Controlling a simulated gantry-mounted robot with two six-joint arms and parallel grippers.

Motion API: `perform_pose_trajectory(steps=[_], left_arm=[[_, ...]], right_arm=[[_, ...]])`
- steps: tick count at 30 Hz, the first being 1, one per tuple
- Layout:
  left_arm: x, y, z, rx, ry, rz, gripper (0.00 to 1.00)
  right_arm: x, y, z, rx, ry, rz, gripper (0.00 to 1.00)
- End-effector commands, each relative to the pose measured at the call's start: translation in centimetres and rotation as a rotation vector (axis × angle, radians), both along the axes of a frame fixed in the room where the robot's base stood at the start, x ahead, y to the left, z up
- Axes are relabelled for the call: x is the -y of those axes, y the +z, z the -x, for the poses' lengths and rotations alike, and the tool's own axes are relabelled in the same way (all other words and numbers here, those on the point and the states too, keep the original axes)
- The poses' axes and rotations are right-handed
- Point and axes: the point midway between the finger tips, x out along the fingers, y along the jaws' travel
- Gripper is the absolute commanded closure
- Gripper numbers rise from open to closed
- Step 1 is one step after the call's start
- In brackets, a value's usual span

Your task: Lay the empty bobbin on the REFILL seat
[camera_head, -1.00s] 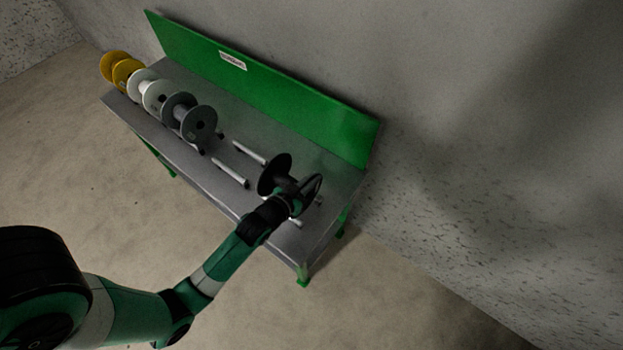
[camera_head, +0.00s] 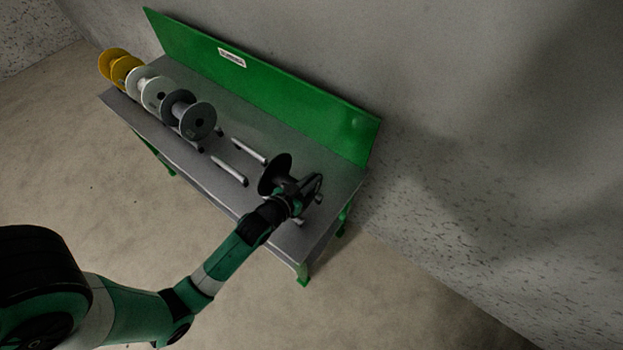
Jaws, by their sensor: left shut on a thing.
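A dark bobbin (camera_head: 272,172) with two black flanges is at the right end of the grey bench. My left gripper (camera_head: 290,190) is shut on the bobbin between its flanges and hides much of it. The bobbin is over light rails at that end, whose ends show beside it; I cannot tell whether it touches them. No readable REFILL label shows. My right gripper is not in view.
The bench (camera_head: 185,75) has a green back panel (camera_head: 290,95) with a small white label (camera_head: 231,58). A yellow spool (camera_head: 120,68), a white spool (camera_head: 148,88) and a grey spool (camera_head: 188,114) stand at the left. A pair of bare rails (camera_head: 229,170) lies between the grey spool and the bobbin.

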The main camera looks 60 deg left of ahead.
Motion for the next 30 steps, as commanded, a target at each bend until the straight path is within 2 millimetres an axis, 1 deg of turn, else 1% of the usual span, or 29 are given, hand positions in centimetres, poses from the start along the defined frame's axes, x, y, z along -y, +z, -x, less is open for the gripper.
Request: perform_pose_trajectory(steps=[2, 3, 8, 9, 17, 20, 23, 30], left_arm=[[0.0, 0.1, 0.0, 0.001, 0.000, -0.002, 1.00], [0.0, 0.1, 0.0, 0.001, 0.000, -0.002, 0.88], [0.0, 0.1, 0.0, 0.001, 0.000, 0.000, 0.59], [0.0, 0.0, 0.0, 0.001, 0.000, 0.000, 0.56], [0.0, -0.1, 0.1, -0.003, 0.000, 0.002, 0.56], [0.3, 0.2, 0.7, -0.003, 0.000, 0.002, 0.56], [0.9, 0.9, 2.1, -0.004, -0.001, 0.002, 0.56], [3.1, 2.9, 7.0, -0.004, -0.001, 0.001, 0.56]], right_arm=[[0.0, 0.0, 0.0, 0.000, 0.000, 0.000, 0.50], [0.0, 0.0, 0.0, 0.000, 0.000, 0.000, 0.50], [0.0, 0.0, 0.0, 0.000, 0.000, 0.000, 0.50], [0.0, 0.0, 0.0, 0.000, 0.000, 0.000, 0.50], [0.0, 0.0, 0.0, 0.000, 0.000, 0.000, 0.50], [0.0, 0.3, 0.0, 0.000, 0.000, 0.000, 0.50], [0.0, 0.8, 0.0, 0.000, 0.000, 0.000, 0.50], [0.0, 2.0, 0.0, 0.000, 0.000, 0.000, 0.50]])
